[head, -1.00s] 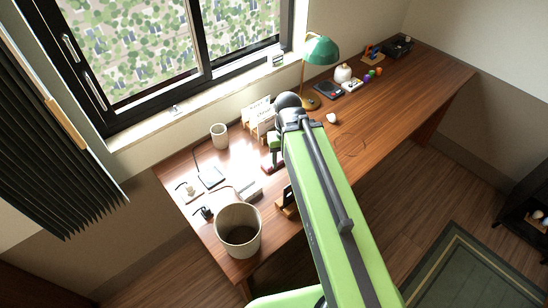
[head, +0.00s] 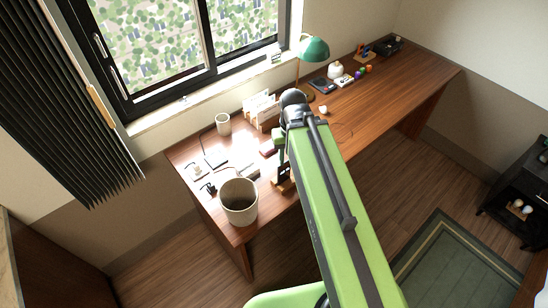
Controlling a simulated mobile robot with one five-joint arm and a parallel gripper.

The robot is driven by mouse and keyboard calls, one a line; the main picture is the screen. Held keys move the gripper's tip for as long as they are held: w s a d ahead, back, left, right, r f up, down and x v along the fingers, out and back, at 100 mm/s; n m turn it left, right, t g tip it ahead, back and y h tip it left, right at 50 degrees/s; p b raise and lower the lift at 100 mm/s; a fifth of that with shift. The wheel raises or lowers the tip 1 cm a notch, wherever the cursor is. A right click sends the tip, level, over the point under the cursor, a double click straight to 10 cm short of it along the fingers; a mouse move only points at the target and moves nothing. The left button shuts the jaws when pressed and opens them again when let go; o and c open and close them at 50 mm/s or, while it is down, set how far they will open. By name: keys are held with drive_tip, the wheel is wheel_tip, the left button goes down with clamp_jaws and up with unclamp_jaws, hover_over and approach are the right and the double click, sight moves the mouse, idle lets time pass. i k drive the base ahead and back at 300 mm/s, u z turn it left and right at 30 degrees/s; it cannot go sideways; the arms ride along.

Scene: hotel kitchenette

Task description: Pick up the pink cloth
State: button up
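I cannot make out a pink cloth in the head view. Part of the desk behind the arm is also covered.
A pale bin (head: 239,203) stands at the desk's near left corner. A cup (head: 223,124), a letter holder (head: 262,112) and a green lamp (head: 314,50) stand along the window side. A dark cabinet (head: 515,200) is at right. Open floor and a green rug (head: 455,265) lie between.

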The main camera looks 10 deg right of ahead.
sight(266, 148)
drive_tip(key=u, duration=1.1)
drive_tip(key=k, duration=0.1)
drive_tip(key=u, duration=2.95)
drive_tip(key=k, duration=1.5)
drive_tip(key=z, duration=1.35)
drive_tip(key=i, duration=1)
drive_tip(key=z, duration=0.05)
